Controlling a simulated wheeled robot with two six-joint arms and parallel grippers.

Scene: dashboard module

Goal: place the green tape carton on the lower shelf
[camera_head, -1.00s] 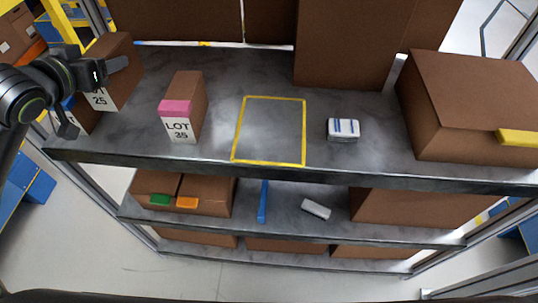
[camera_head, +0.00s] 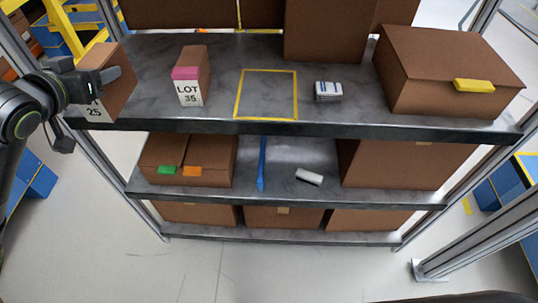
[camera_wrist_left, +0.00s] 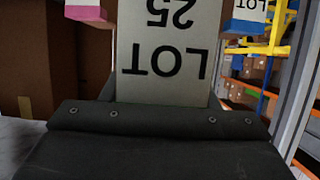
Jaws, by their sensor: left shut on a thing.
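My left gripper (camera_head: 98,78) is at the left end of the upper shelf (camera_head: 330,125), shut on a brown carton (camera_head: 120,84) with a white label reading LOT 25. The carton is upright; in the left wrist view its label (camera_wrist_left: 165,50) shows upside down. The tape colour on this carton is hidden, so I cannot tell from it whether it is the green tape carton. On the lower shelf (camera_head: 290,200), a green tab (camera_head: 167,170) and an orange tab (camera_head: 192,171) sit on the fronts of brown boxes. My right gripper is out of view.
A large box (camera_head: 440,75) stands right.

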